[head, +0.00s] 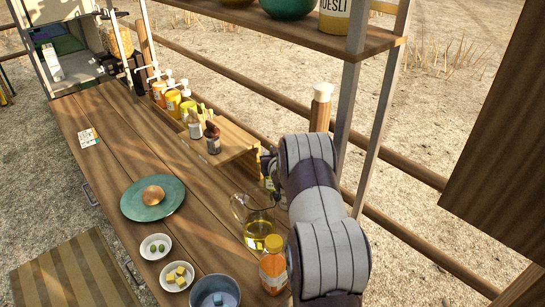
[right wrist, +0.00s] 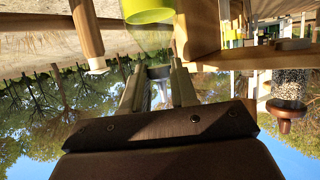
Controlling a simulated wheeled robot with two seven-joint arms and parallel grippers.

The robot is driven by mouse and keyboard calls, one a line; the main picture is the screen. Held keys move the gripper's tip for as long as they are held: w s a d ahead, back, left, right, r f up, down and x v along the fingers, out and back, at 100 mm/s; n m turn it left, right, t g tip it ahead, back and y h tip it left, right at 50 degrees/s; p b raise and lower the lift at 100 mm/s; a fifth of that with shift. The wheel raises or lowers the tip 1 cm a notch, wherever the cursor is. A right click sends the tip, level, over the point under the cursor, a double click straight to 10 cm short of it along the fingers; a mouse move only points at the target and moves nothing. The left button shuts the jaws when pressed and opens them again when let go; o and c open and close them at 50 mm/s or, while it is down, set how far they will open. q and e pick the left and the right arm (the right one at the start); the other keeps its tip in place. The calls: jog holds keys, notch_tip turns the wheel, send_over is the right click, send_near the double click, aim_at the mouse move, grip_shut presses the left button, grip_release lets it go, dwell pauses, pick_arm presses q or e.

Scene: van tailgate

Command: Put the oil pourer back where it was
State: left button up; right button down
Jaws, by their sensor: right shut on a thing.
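My right arm comes in from the bottom right of the head view and hides most of its own gripper. In the right wrist view, my right gripper (right wrist: 158,85) is shut on the oil pourer (right wrist: 149,12), a clear glass vessel with yellow-green oil. That view is upside down, so the oil shows at the top edge and the narrow glass runs to the fingertips. In the head view, only a small yellow-green bit beside the arm may be the pourer. A glass jug (head: 259,228) with yellow liquid stands on the table left of my arm. My left gripper is not in view.
An orange-labelled bottle (head: 272,268) stands close to my arm. A green plate (head: 134,205) with a bun, small bowls (head: 155,246) and a blue-grey pot (head: 208,288) lie left. A wooden rack (head: 232,147) with jars is behind. A shelf (head: 300,27) overhangs at the back.

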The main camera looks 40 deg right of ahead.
jog(key=shift+f+b, duration=0.45)
jog(key=shift+f, duration=0.05)
jog(key=c, duration=0.8)
grip_release()
notch_tip(320, 180, up, 9)
jog(key=p, duration=0.6)
jog(key=s+a+y+p, duration=0.1)
jog(key=s+a, duration=0.2)
jog(key=a, duration=1.1)
jog(key=s+a+n+p, duration=0.1)
jog(key=s+a, duration=0.2)
jog(key=a, duration=1.2)
jog(key=shift+s+r+n+t+y, duration=0.2)
jog(key=shift+n+t+y, duration=0.1)
jog(key=shift+t+y, duration=0.1)
